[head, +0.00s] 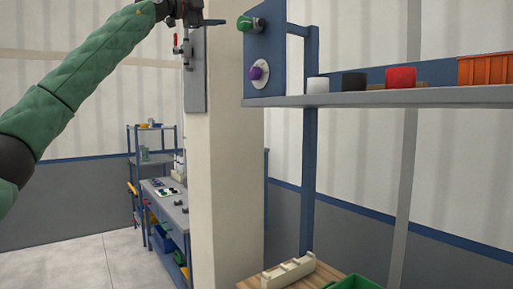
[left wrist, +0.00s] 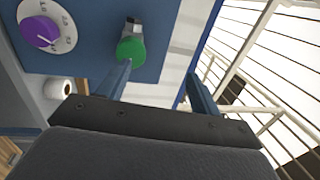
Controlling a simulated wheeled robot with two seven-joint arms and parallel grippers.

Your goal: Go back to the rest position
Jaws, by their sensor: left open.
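My left arm reaches up from the left in the head view, and its gripper (head: 213,22) is near the top edge, just left of the blue panel (head: 270,60). In the left wrist view the two blue fingers of the gripper (left wrist: 161,68) are spread apart with nothing between them. The left fingertip overlaps the lower edge of a green knob (left wrist: 131,49) in the picture; whether they touch I cannot tell. The green knob (head: 245,23) also shows in the head view. A purple dial (head: 256,73) sits below it on the panel. My right gripper is out of view.
A shelf (head: 440,96) on the right carries white (head: 318,85), black (head: 354,81) and red (head: 401,78) cylinders and an orange bin (head: 485,69). A beige pillar (head: 228,170) stands in the middle. A green crate (head: 352,283) is at the bottom.

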